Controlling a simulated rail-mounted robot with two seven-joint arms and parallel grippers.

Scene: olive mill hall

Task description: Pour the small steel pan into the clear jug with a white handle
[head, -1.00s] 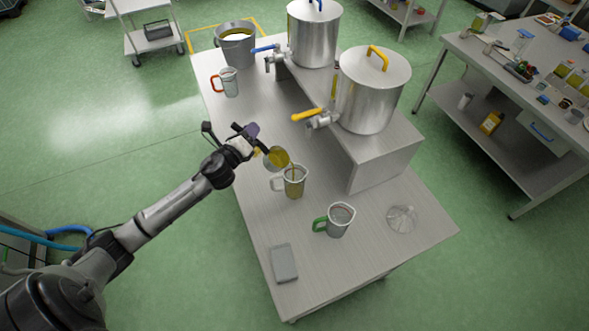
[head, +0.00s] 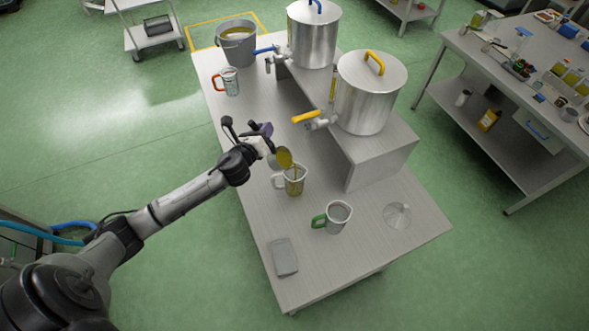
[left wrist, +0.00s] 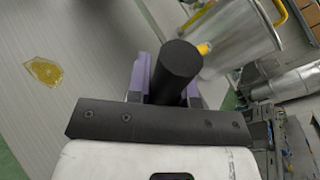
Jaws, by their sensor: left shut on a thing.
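My left gripper (head: 262,140) is shut on the black handle (left wrist: 176,72) of the small steel pan (head: 273,160). The pan is tipped steeply, with yellow oil at its mouth. A thin yellow stream runs from it into the clear jug with a white handle (head: 294,182), which stands upright on the table just below. The jug holds yellow-green oil; its exact level is hard to tell. In the left wrist view the pan's bowl is hidden. A yellow patch (left wrist: 44,71) shows there against the table; I cannot tell whether it is oil in the jug. My right gripper is out of view.
A green-handled jug (head: 337,217), a clear funnel (head: 398,215) and a grey flat item (head: 283,257) are on the near table. A red-handled jug (head: 231,82) and a bucket (head: 236,45) stand at the back. A steel tank with a yellow tap (head: 371,95) rises on the right.

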